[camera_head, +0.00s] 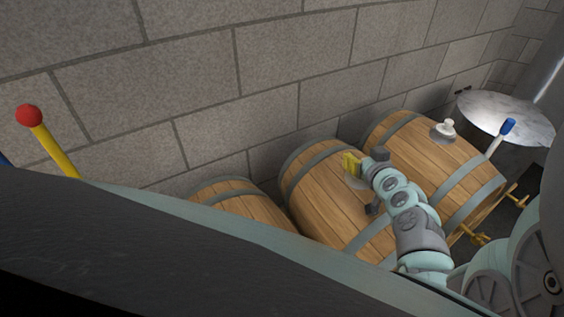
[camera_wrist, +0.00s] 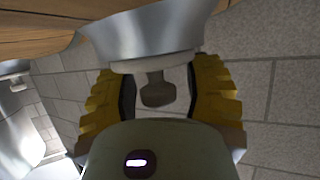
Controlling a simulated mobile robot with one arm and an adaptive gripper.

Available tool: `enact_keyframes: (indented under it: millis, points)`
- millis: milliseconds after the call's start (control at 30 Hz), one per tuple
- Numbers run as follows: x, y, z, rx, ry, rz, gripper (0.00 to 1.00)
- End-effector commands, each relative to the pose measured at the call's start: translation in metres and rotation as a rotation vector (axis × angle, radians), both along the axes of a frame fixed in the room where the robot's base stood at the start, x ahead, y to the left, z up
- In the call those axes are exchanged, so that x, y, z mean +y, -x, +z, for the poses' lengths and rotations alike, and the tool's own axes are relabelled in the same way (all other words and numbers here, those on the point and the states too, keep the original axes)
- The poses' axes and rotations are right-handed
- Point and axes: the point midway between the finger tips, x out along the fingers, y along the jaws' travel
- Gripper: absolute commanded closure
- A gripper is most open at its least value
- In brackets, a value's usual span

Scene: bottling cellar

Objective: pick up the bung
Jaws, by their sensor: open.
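My gripper (camera_head: 352,164) is over the top of the middle barrel (camera_head: 325,197), its yellow fingers beside a pale round fitting there. In the wrist view my gripper (camera_wrist: 162,82) is open, with one ribbed yellow finger on each side. A grey bung (camera_wrist: 157,91) with a knobbed end sits between the fingers, with gaps on both sides. Its wider part meets a shiny metal collar (camera_wrist: 150,30). In the head view my gripper hides this bung. Another white bung (camera_head: 446,128) stands on the right barrel (camera_head: 428,160).
A third barrel (camera_head: 240,203) lies at the left. A stone block wall (camera_head: 270,75) runs close behind the barrels. A round metal lid (camera_head: 505,115) and a blue-tipped handle (camera_head: 506,127) are at the right. A red-knobbed yellow lever (camera_head: 50,145) stands at the far left.

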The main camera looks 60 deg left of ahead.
Motion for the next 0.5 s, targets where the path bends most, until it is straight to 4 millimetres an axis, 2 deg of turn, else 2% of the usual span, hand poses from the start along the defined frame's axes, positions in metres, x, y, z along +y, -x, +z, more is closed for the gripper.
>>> enact_keyframes:
  millis: [67, 433, 500]
  points:
    - [0.0004, 0.0005, 0.0000, 0.000, 0.000, 0.001, 0.59]
    - [-0.0002, -0.0001, -0.0001, 0.000, 0.000, 0.000, 0.98]
    - [-0.0003, -0.0002, -0.0001, 0.000, 0.000, -0.001, 1.00]
